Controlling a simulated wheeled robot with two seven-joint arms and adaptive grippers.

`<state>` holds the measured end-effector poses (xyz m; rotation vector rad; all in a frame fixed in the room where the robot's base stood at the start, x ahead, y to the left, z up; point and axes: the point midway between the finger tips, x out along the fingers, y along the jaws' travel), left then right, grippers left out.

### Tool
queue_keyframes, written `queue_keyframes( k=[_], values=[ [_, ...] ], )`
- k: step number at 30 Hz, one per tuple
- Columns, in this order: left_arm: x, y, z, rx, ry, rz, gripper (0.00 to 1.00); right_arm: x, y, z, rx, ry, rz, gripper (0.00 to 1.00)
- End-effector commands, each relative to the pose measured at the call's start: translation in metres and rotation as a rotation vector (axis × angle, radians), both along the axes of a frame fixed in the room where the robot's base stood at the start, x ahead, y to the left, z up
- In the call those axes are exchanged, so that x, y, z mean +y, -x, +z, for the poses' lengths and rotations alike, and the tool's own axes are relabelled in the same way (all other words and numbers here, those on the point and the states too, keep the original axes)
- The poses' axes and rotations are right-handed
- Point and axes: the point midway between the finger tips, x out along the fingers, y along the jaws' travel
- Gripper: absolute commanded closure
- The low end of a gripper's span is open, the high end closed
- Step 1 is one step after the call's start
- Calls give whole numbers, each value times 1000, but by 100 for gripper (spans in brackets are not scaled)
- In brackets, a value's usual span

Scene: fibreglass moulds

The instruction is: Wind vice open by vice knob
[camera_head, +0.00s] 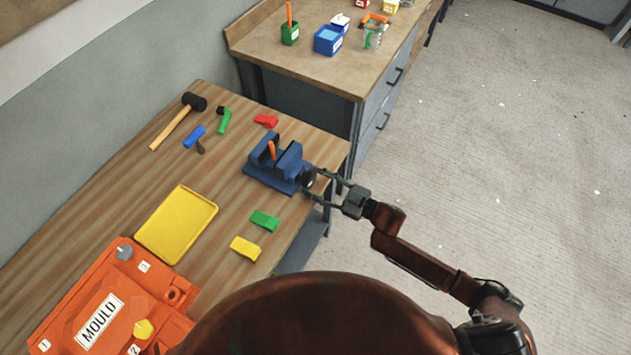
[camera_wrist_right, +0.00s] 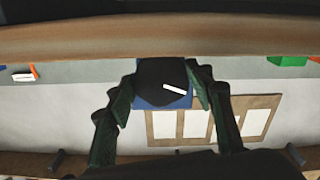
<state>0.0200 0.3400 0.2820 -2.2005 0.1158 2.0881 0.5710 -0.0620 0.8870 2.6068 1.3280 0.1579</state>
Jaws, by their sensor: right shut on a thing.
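The blue vice (camera_head: 276,170) stands near the right edge of the wooden bench, with an orange piece (camera_head: 271,150) upright between its jaws. Its dark vice knob (camera_head: 307,180) faces the bench edge. My right gripper (camera_head: 314,183) reaches in from the right and is shut on the knob. In the right wrist view the black knob (camera_wrist_right: 160,82), with a white mark, sits between the two fingers (camera_wrist_right: 163,90), and a bit of the blue vice (camera_wrist_right: 152,103) shows behind it. My left gripper is not in view.
Green (camera_head: 265,221) and yellow (camera_head: 245,248) wedges lie in front of the vice, a red one (camera_head: 266,121) behind it. A yellow tray (camera_head: 177,224), orange mould (camera_head: 60,310) and mallet (camera_head: 180,120) lie to the left. A second bench (camera_head: 270,60) stands behind.

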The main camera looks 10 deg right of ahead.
Motion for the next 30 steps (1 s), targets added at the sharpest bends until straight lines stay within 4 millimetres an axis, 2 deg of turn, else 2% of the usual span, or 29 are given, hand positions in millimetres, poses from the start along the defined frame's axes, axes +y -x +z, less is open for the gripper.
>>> queue_keyframes(
  k=[12,26,27,30],
  values=[
    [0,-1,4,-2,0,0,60,-1,-1,0,-133,96,-1,76],
    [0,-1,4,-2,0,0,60,-1,0,0,-144,103,-1,76],
    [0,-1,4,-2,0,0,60,-1,0,0,-144,103,-1,50],
    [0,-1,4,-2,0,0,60,0,0,0,-143,103,0,43]
  ],
)
